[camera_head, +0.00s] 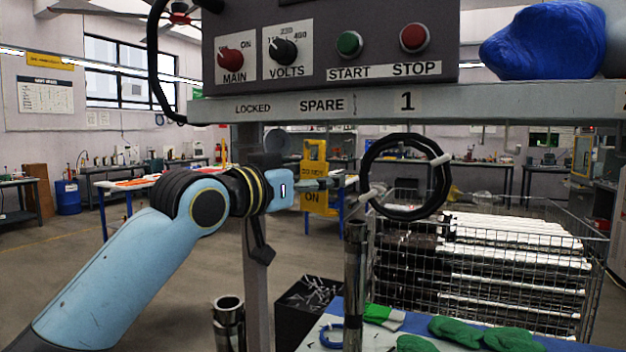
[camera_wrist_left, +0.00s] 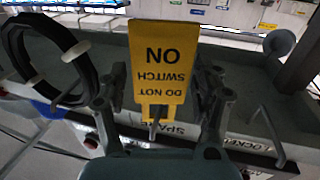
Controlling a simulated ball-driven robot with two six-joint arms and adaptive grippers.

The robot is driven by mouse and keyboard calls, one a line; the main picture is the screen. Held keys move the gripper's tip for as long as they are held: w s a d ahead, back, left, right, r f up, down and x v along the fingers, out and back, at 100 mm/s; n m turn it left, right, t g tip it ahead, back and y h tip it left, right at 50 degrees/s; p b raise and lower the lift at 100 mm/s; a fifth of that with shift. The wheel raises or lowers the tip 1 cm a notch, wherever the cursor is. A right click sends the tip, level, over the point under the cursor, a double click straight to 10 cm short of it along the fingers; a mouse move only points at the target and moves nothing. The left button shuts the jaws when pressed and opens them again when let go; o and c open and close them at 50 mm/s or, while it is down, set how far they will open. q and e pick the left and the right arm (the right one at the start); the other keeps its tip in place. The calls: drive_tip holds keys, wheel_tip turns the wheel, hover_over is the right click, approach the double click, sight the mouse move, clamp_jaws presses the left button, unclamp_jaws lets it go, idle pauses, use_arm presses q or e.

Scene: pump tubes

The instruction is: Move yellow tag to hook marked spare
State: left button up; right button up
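The yellow tag (camera_head: 316,200), printed DO NOT SWITCH ON, hangs below the SPARE label (camera_head: 322,105) in the head view. My left gripper (camera_head: 322,184) crosses its middle and hides part of the print. In the left wrist view the tag (camera_wrist_left: 162,62) appears upside down between the two fingers (camera_wrist_left: 160,88), one close to each side edge. I cannot tell whether the fingers touch it. A thin hook shows near its label-side end, close to the SPARE label; whether the tag bears on it is unclear. My right gripper is not in view.
A black cable coil (camera_head: 408,178) hangs close to the right of the gripper. A switch panel (camera_head: 335,45) stands on the shelf above. A metal tube (camera_head: 353,285) stands below, near green gloves (camera_head: 460,330). A wire basket (camera_head: 490,265) is at right.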

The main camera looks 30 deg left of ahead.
use_arm(q)
drive_tip(key=shift+o, duration=0.5)
drive_tip(key=s+a, duration=0.2)
drive_tip(key=s, duration=0.9)
drive_tip(key=shift+s, duration=0.4)
drive_tip(key=shift+a, duration=0.1)
